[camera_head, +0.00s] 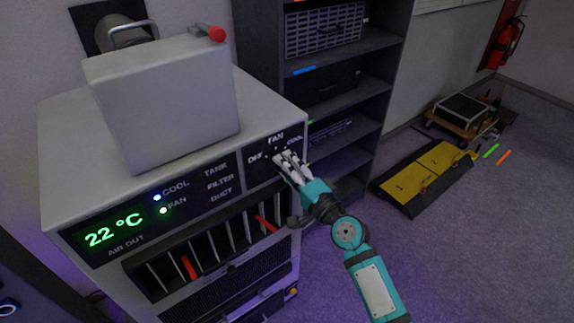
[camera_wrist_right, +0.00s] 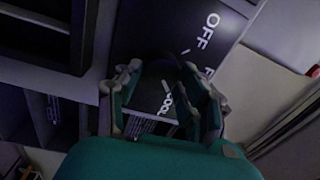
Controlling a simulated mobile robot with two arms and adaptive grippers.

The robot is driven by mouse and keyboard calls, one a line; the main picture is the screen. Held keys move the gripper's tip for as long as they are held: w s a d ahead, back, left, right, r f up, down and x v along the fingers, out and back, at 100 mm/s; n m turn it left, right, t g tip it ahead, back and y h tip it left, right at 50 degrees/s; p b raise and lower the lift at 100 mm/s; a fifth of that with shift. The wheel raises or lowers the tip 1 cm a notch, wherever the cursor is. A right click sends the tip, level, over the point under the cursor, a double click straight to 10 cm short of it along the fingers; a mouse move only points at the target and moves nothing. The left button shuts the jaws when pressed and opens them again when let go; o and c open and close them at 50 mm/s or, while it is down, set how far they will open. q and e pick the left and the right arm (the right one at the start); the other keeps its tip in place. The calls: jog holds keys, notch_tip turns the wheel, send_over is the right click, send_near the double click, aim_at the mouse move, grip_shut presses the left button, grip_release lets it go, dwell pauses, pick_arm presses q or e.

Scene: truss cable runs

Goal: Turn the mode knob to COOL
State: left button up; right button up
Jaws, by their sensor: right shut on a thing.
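The mode panel (camera_head: 262,150) is on the upper right front of the white air unit (camera_head: 70,140), with OFF, FAN and COOL printed around the knob. My right gripper (camera_head: 284,163) is at this panel, its fingers shut around the mode knob, which they mostly hide. In the right wrist view the fingers (camera_wrist_right: 163,85) reach to the dark panel (camera_wrist_right: 165,35); OFF is above right, and COOL shows between the fingers. I cannot read clearly where the knob points. My left gripper is not in view.
A box (camera_head: 165,100) stands on top of the unit. A dark shelf rack (camera_head: 345,100) is close on the right. The floor at right is open before the yellow ramp (camera_head: 425,175).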

jog(key=shift+f+m, duration=0.1)
jog(key=shift+m, duration=0.5)
jog(key=o, duration=1.2)
jog(key=v, duration=1.2)
